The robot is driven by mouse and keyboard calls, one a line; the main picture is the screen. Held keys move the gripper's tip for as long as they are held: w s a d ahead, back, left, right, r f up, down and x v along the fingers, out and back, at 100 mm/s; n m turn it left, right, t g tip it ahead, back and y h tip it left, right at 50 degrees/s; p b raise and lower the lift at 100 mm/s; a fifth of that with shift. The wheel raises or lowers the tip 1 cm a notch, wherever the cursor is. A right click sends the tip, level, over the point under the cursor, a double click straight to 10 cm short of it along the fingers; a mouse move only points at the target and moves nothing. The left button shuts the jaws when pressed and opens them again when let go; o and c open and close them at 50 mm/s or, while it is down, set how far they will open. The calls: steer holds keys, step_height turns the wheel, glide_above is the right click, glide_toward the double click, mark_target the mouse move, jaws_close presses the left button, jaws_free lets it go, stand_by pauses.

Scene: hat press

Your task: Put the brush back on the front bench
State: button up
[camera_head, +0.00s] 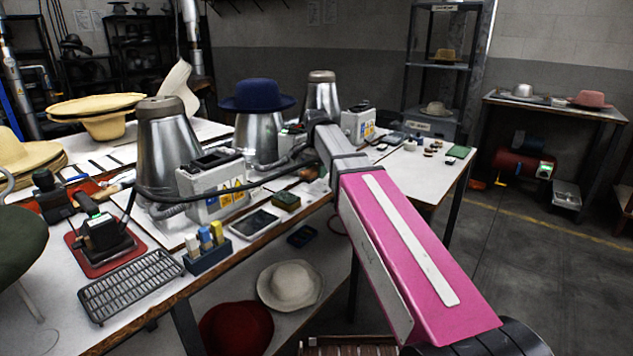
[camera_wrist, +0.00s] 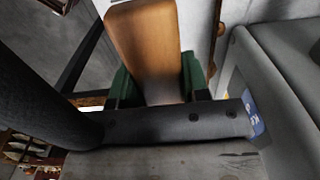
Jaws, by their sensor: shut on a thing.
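In the wrist view the brush (camera_wrist: 148,45) shows as a smooth brown wooden piece between the green fingers of my gripper (camera_wrist: 152,82). My gripper is shut on it. Its bristles are not visible. In the head view my arm reaches over the front bench (camera_head: 240,252), which has a pale top and a wooden front edge. My gripper is hidden there behind the arm. A brown wooden piece (camera_head: 308,174) shows beside the arm's end; I cannot tell whether it is the held brush.
On the bench stand metal hat presses, a grey control box (camera_head: 212,188), a dark tablet (camera_head: 255,222), a small bottle rack (camera_head: 207,254) and a wire rack (camera_head: 131,287). A cable (camera_head: 262,182) crosses near my arm. Hats lie below. The floor at right is open.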

mark_target(316, 187)
steer(key=shift+f, duration=1.95)
steer(key=o, duration=0.9)
steer(key=shift+f, duration=0.1)
step_height(316, 187, up, 12)
steer(key=shift+r, duration=0.1)
